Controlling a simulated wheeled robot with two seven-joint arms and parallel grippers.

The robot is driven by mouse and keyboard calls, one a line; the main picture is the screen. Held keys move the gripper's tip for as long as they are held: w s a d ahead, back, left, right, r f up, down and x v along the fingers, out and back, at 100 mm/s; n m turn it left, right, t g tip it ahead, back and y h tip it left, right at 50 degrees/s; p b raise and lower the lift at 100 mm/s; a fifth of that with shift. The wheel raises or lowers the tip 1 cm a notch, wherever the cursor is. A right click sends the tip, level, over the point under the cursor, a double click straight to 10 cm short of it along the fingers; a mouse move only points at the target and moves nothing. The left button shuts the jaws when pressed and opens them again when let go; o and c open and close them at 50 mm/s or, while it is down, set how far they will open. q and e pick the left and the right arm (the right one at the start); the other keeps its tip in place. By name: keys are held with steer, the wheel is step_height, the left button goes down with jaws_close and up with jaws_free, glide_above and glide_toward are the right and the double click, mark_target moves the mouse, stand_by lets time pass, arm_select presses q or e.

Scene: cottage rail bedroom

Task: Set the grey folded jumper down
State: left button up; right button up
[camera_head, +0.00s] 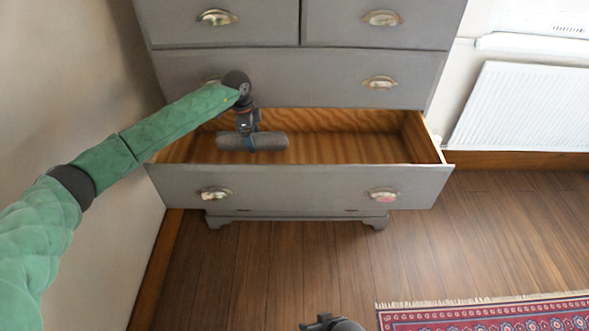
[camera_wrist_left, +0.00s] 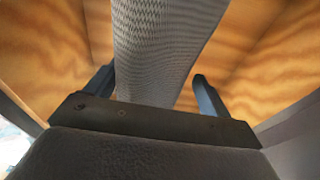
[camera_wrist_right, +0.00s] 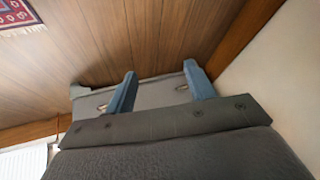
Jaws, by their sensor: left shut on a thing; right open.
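The grey folded jumper (camera_head: 268,142) is a rolled, cylinder-like bundle over the open bottom drawer (camera_head: 330,148) of the grey chest. My left gripper (camera_head: 248,138) is shut on it from above. In the left wrist view the ribbed grey jumper (camera_wrist_left: 160,45) lies between the two fingers of the left gripper (camera_wrist_left: 155,95), with wooden drawer boards behind. Whether the jumper touches the drawer floor I cannot tell. My right gripper (camera_wrist_right: 163,90) is open and empty, its fingers apart; a dark part of the right arm shows at the bottom of the head view.
The drawer front (camera_head: 300,188) stands pulled out, and the drawer looks otherwise empty. Closed drawers (camera_head: 310,80) are above it. A wall is close on the left, a white radiator (camera_head: 525,108) on the right. A red patterned rug (camera_head: 490,316) lies on the wooden floor.

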arm_select(q)
steer(key=shift+f, duration=0.35)
steer(key=s+a+f, duration=0.1)
steer(key=a+f, duration=0.1)
steer(key=a, duration=0.1)
steer(key=s+a+f+p, duration=0.1)
steer(key=a+f, duration=0.1)
steer(key=a, duration=0.2)
steer(key=s+a+f, duration=0.2)
steer(key=a+f, duration=0.1)
steer(key=shift+a+p, duration=0.3)
steer(key=shift+a, duration=0.05)
steer(key=shift+s+f+p, duration=0.1)
steer(key=shift+f+p, duration=0.25)
steer(key=shift+f, duration=1.6)
arm_select(e)
step_height(320, 180, up, 9)
steer(key=s, duration=0.1)
steer(key=shift+r+g, duration=0.2)
steer(key=shift+g, duration=0.2)
arm_select(q)
steer(key=shift+f, duration=0.15)
arm_select(e)
steer(key=shift+s+f, duration=0.1)
